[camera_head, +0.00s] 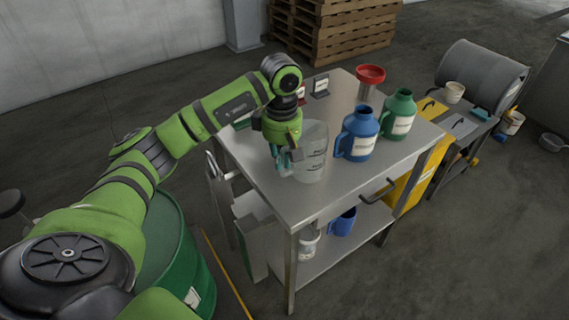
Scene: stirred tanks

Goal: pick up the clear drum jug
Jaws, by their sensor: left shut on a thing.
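The clear drum jug (312,152) is a see-through jug with dark markings on its side. It stands upright at the left part of the metal table (285,196), near the front edge. My left gripper (284,163) is at the jug's left side and is shut on it, seemingly at the handle. The gripper and wrist hide the handle side. I cannot tell whether the jug's base touches the table top. My right gripper is not in view.
A blue jug (357,134) and a green jug (399,114) stand right of the clear jug. A red funnel (370,75) is behind them. A blue container (343,222) sits on the lower shelf. A green drum (178,250) stands left of the table.

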